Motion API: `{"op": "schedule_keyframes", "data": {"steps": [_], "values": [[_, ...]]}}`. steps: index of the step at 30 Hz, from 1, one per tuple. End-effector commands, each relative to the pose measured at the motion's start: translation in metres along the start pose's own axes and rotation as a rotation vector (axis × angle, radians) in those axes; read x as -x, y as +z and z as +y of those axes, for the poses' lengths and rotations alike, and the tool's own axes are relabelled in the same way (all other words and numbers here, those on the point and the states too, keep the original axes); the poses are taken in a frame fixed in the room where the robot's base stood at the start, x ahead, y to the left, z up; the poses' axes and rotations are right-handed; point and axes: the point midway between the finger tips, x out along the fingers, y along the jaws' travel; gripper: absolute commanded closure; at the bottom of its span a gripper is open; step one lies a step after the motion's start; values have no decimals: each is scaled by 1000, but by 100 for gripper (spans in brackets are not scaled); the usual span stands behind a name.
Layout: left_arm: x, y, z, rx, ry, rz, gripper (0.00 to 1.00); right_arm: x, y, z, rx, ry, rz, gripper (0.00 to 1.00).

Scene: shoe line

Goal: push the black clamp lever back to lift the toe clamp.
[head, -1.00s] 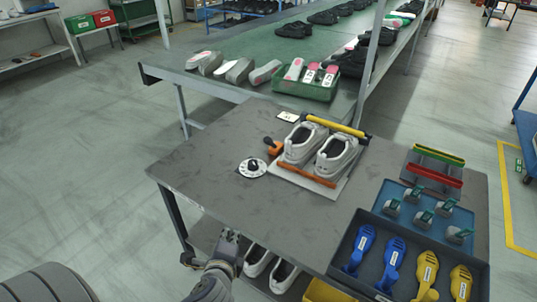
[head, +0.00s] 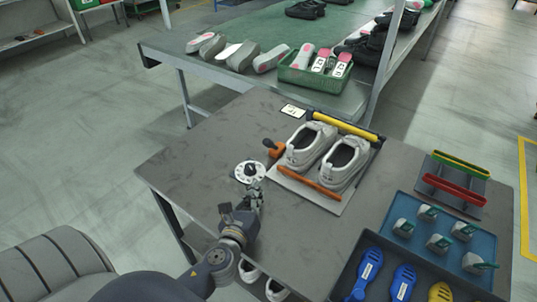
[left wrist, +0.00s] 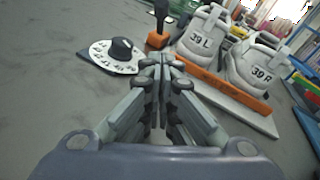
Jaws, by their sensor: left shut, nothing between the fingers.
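The black clamp lever (head: 268,143) rises from an orange base on the left side of the fixture plate (head: 312,190). It also shows at the top of the left wrist view (left wrist: 161,9), above its orange base (left wrist: 157,40). A yellow bar with black ends (head: 345,128), seemingly the toe clamp, lies across the toe end of two pale grey shoes (head: 305,146). Their heels read 39 L and 39 R in the left wrist view. My left gripper (head: 257,193) is shut and empty, on the near side of the dial and lever, apart from the lever. My right gripper is not in view.
A white dial with a black knob (head: 250,172) sits just left of the fixture, close beyond my gripper. An orange bar (head: 311,184) crosses behind the heels. The table's left part is clear.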

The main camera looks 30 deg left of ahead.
Motion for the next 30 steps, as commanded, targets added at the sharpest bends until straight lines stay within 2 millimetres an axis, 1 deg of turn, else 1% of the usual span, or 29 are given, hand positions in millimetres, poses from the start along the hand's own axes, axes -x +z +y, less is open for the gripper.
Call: {"op": "schedule_keyframes", "data": {"steps": [1,3,6,8,11,14,18,20,26,27,28,30], "values": [[0,0,0,0,0,0,100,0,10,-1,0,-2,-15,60],[0,0,0,1,1,0,100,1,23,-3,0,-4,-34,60],[-1,0,0,2,1,0,100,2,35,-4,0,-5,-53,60],[-3,1,0,2,1,-1,100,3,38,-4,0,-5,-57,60],[-11,1,0,1,1,-1,100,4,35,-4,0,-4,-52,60],[-26,2,0,1,2,-3,100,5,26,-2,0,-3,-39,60],[-51,2,0,1,1,-4,100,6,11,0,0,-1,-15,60],[-63,2,0,2,2,-3,100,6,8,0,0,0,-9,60],[-99,1,0,3,2,-2,100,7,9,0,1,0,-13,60],[-105,3,0,3,3,-2,100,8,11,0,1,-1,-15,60],[-108,12,-1,3,2,-3,100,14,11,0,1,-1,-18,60],[-115,19,0,2,1,-2,100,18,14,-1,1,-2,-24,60]]}}
